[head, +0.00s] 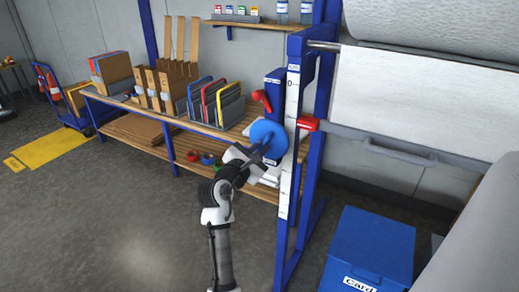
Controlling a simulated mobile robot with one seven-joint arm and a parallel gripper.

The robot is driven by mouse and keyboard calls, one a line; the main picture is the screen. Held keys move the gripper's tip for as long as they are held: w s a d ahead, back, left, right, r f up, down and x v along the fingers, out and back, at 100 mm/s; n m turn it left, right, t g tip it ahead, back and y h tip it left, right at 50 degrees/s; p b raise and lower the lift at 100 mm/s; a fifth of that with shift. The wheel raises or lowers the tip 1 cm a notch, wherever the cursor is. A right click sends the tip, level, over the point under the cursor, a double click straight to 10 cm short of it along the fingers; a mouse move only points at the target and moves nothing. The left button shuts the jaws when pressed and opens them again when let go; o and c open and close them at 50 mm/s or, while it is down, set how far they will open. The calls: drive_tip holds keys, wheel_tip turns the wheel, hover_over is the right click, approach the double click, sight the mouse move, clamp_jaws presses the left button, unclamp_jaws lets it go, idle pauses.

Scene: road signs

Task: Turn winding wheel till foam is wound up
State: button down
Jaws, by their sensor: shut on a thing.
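The blue winding wheel (268,139) is mounted on the side of the blue upright frame. My gripper (259,153) reaches up to the wheel's lower left part and is shut on it; the exact place of grip is too small and partly hidden to make out. The white foam sheet (415,100) hangs flat at the upper right, to the right of the frame. A grey bar with a handle (385,148) runs along its lower edge.
A white scale strip (292,100) and a red part (308,123) are on the frame. A wooden bench (150,112) with cardboard and coloured folders stands behind. A blue bin (367,245) is at lower right, a large grey roll (480,235) beside it.

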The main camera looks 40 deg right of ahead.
drive_tip(key=shift+m, duration=0.4)
drive_tip(key=m, duration=0.4)
drive_tip(key=shift+w+m+b, duration=0.1)
drive_tip(key=shift+m+b, duration=0.25)
drive_tip(key=shift+m, duration=0.05)
drive_tip(key=m+b, duration=0.2)
drive_tip(key=m, duration=0.4)
drive_tip(key=m+b, duration=0.3)
drive_tip(key=m, duration=0.3)
drive_tip(key=shift+r+m+b, duration=0.1)
drive_tip(key=shift+m+b, duration=0.2)
drive_tip(key=shift+m, duration=0.1)
drive_tip(key=m+b, duration=0.3)
drive_tip(key=m, duration=0.2)
drive_tip(key=shift+r, duration=0.15)
drive_tip(key=shift+m, duration=0.3)
drive_tip(key=c, duration=1.5)
unclamp_jaws()
drive_tip(key=shift+o, duration=0.2)
